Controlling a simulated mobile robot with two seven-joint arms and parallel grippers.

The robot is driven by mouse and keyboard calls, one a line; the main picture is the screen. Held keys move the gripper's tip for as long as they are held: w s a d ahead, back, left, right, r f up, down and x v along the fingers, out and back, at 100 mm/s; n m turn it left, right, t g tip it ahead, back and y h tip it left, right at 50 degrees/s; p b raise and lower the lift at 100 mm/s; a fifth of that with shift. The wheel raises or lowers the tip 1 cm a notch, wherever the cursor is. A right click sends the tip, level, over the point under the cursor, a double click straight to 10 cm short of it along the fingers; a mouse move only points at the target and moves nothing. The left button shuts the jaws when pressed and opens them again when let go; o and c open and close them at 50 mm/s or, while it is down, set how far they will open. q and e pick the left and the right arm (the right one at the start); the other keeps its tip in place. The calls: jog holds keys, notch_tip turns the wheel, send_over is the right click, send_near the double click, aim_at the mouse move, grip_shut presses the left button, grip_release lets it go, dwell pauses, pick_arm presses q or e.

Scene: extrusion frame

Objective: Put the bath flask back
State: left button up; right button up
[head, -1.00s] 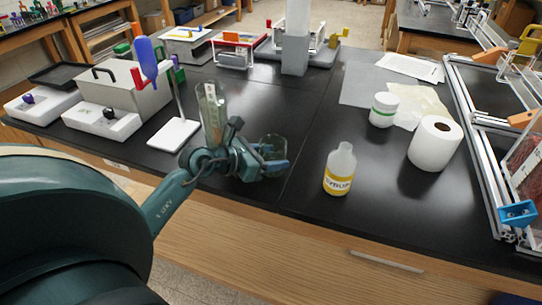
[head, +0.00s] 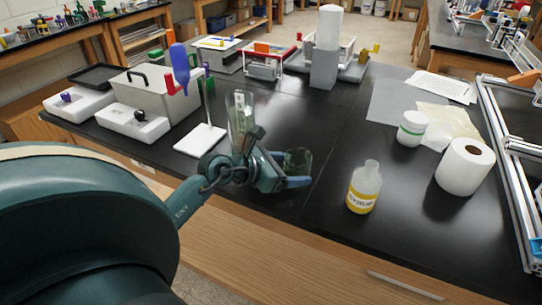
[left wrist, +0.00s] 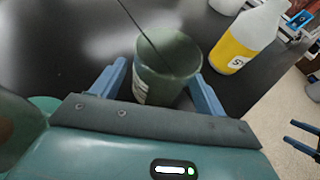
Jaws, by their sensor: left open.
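A greenish clear glass vessel (head: 298,160) stands on the black bench; I cannot tell whether it is the bath flask. My left gripper (head: 295,170) is open with its blue fingers either side of it. The left wrist view shows the vessel (left wrist: 167,68) between the fingers, with a thin dark line crossing its mouth and a pale label on its side. I cannot tell whether the fingers touch it. Two blue fingers at the right edge of the left wrist view look like my right gripper (left wrist: 306,138), apart and empty. The head view does not show it.
A tall clear cylinder (head: 240,112) stands behind my left wrist. A yellow-labelled bottle (head: 364,188) is to the right, with a white jar (head: 412,128) and paper roll (head: 465,167) beyond. A stand (head: 201,139), grey box (head: 155,92) and white trays are left.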

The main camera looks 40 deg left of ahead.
pick_arm(q)
jog(key=b+v, duration=0.1)
jog(key=v, duration=0.9)
jog(key=shift+s+a, duration=0.1)
jog(key=shift+s, duration=0.2)
